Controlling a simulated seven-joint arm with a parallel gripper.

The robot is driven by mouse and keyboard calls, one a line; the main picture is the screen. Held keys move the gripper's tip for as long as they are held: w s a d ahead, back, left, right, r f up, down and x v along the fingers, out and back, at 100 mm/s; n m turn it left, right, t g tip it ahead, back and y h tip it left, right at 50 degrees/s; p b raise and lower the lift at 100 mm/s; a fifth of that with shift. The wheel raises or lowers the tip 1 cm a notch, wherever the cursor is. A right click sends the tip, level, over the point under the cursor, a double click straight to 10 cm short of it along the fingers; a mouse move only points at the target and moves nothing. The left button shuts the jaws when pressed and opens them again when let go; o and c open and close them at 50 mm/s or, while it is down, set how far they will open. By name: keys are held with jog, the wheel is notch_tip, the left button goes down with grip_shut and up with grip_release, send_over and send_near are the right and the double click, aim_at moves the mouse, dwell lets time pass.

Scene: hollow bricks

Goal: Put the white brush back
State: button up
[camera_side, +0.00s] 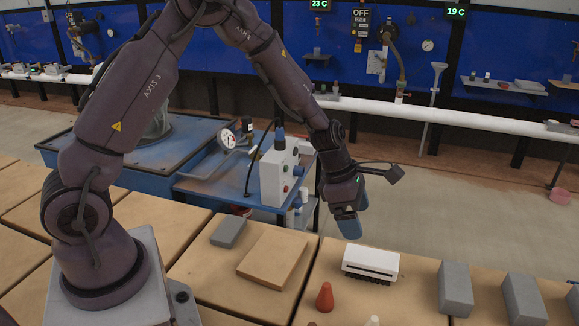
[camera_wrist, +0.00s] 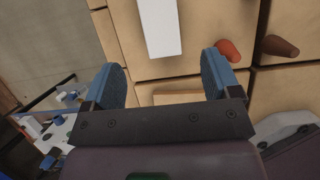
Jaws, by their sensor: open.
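The white brush (camera_side: 371,262) lies on the tan table blocks in the side view, white body up and dark bristles down. It also shows in the wrist view (camera_wrist: 160,27) as a long white bar at the top, cut off by the frame edge. My gripper (camera_side: 350,224) is open and empty, above the table and up-left of the brush in the side view. In the wrist view the blue fingers of my gripper (camera_wrist: 164,78) are spread wide, with the brush beyond their tips and apart from them. Its bristles are hidden there.
A flat tan slab (camera_side: 274,259) and a grey block (camera_side: 228,232) lie left of the brush. A red cone (camera_side: 325,297) stands in front of it, and also shows in the wrist view (camera_wrist: 228,50). Grey blocks (camera_side: 456,289) stand to its right. A white control box (camera_side: 279,172) stands behind.

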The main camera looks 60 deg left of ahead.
jog(key=s+r+m+t+y, duration=0.1)
jog(key=s+r+m, duration=0.4)
jog(key=r+m, duration=0.3)
jog(key=s+r+m, duration=0.6)
jog(key=r+m, duration=0.1)
jog(key=r, duration=0.2)
jog(key=s+a+r+m+y, duration=0.1)
jog(key=s+r+m, duration=0.1)
jog(key=s+m, duration=0.4)
jog(key=s+a+r+m+t+y, duration=0.1)
jog(key=s+r+m, duration=0.1)
jog(key=s+m, duration=0.4)
jog(key=shift+s+r, duration=0.4)
jog(key=shift+s, duration=0.25)
